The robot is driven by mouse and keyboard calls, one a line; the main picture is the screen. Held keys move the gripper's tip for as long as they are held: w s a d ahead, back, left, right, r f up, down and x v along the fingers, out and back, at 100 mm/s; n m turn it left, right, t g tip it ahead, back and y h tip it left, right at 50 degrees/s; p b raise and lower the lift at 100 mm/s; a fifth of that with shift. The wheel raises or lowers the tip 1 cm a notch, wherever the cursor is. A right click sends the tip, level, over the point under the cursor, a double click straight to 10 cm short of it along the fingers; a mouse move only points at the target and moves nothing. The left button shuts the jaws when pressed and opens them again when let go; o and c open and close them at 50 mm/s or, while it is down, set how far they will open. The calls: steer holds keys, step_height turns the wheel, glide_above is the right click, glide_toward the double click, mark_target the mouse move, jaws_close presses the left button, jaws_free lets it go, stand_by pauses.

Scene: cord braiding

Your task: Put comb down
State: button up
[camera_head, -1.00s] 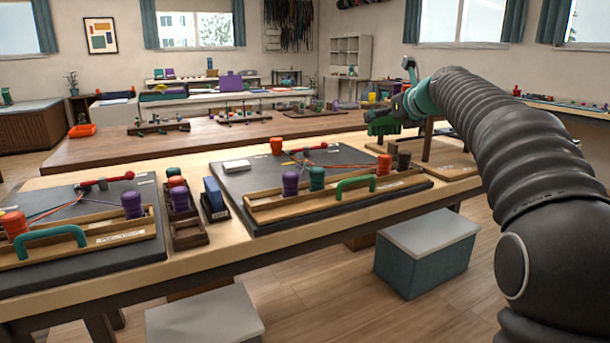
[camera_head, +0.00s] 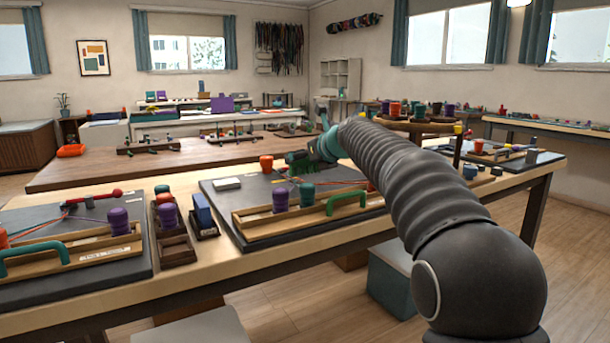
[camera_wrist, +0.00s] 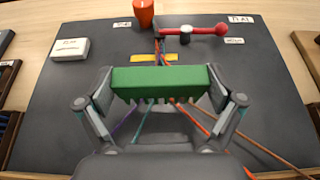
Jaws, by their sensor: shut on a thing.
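My gripper (camera_wrist: 160,95) is shut on a green comb (camera_wrist: 160,82), seen large in the wrist view with its teeth pointing toward the cords. The comb is held above a dark braiding board (camera_wrist: 60,120), over several coloured cords (camera_wrist: 178,108) that fan out from a point near a yellow mark. I cannot tell whether the teeth touch the cords. In the head view my gripper (camera_head: 300,160) is over the middle board (camera_head: 225,203), and my arm hides the board's right part.
A wooden rack with a green handle (camera_head: 347,198) lines the board's front. A bobbin tray (camera_head: 170,235) stands left.

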mark_target(306, 171)
steer(key=shift+a+f+b, duration=0.1)
steer(key=shift+f+b, duration=0.85)
steer(key=shift+f, duration=1.1)
steer(key=shift+f, duration=0.1)
steer(key=o, duration=0.8)
steer(key=shift+s, duration=0.1)
steer(key=v, duration=1.2)
